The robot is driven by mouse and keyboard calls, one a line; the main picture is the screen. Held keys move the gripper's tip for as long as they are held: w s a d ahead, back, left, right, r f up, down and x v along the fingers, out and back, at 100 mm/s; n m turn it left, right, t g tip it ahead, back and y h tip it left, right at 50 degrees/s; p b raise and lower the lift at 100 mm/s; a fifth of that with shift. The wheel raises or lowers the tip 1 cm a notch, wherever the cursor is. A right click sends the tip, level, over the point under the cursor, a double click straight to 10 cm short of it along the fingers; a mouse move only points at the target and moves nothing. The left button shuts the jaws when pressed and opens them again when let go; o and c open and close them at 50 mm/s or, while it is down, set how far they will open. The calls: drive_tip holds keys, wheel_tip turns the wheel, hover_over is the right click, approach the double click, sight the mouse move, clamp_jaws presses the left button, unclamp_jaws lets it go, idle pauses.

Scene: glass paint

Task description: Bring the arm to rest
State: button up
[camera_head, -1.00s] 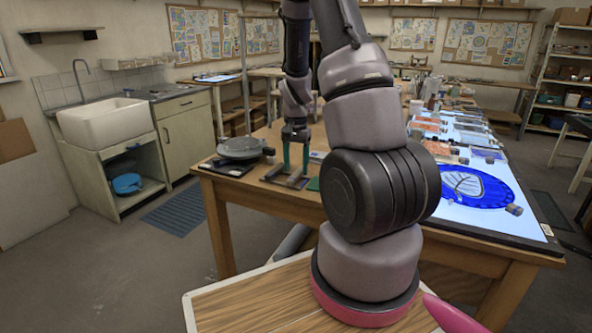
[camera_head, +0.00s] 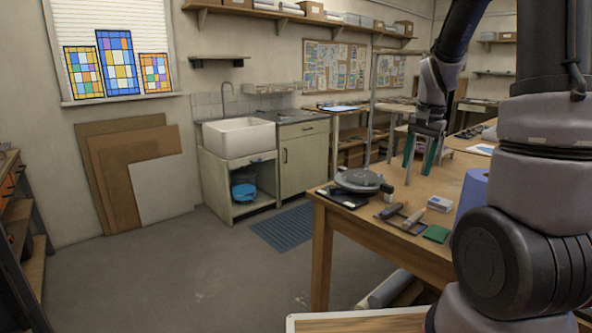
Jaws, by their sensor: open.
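My arm rises at the right side of the head view. Part of the table on the right is hidden behind my arm.
A round grey device (camera_head: 358,180), a hand tool (camera_head: 415,214), a small white box (camera_head: 440,204), a green pad (camera_head: 436,233) and a blue roll (camera_head: 472,190) are on the table. A sink (camera_head: 238,138) stands behind. The floor at left is free.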

drive_tip(key=s+a+r+n+t, duration=0.2)
drive_tip(key=s+a+r, duration=0.3)
drive_tip(key=s+r, duration=0.3)
drive_tip(key=s+a+r+n+t+y, duration=0.1)
drive_tip(key=s+a+r+t, duration=0.3)
drive_tip(key=s+r, duration=0.4)
drive_tip(key=shift+s+a+r+n, duration=0.35)
drive_tip(key=shift+s+a+n, duration=0.4)
drive_tip(key=shift+s+n, duration=0.15)
